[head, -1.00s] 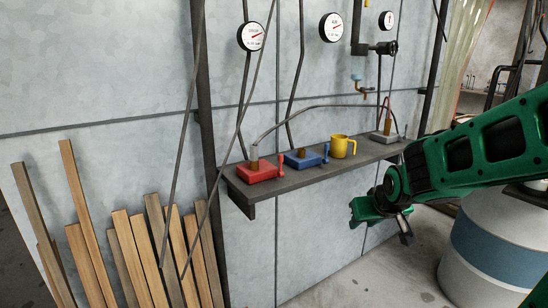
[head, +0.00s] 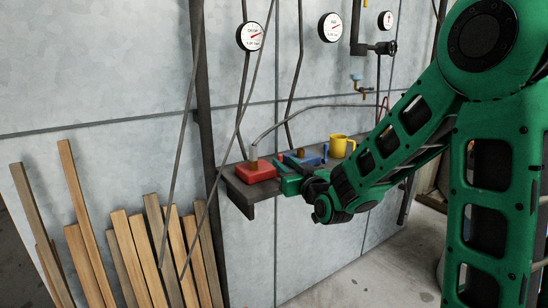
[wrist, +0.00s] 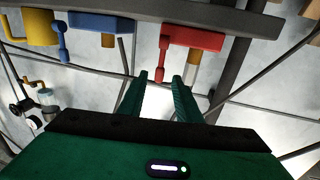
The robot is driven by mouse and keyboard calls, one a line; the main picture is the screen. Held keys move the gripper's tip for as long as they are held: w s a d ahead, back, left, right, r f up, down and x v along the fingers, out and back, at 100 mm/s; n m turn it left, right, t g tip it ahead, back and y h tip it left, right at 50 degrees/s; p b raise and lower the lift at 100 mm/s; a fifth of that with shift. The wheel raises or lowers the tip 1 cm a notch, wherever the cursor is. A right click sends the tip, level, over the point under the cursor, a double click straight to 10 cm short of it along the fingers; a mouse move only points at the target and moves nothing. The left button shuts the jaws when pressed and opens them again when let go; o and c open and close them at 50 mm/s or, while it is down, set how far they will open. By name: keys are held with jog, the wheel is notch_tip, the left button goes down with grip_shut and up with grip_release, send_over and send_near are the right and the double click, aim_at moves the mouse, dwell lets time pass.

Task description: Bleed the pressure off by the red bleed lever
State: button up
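The red valve block (head: 257,172) sits at the left end of the dark shelf. It also shows in the wrist view (wrist: 196,38), with the red bleed lever (wrist: 162,58) standing off its side and ending in a rounded knob. My gripper (head: 281,180) is at the shelf's front edge, just right of the red block, and hides most of the lever in the head view. In the wrist view my gripper (wrist: 161,78) is open, and the lever's knob appears between the two fingertips. I cannot tell whether the fingers touch it.
A blue block (head: 304,160) with a blue lever (wrist: 60,45) and a yellow mug (head: 338,146) stand farther along the shelf (head: 245,192). Round gauges (head: 250,37) hang on the wall above. Wooden planks (head: 150,250) lean at the left. Thin pipes run down the wall.

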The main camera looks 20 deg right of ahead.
jog(key=w, duration=0.6)
jog(key=w+a, duration=0.1)
jog(key=w, duration=0.1)
jog(key=shift+w, duration=0.4)
grip_shut()
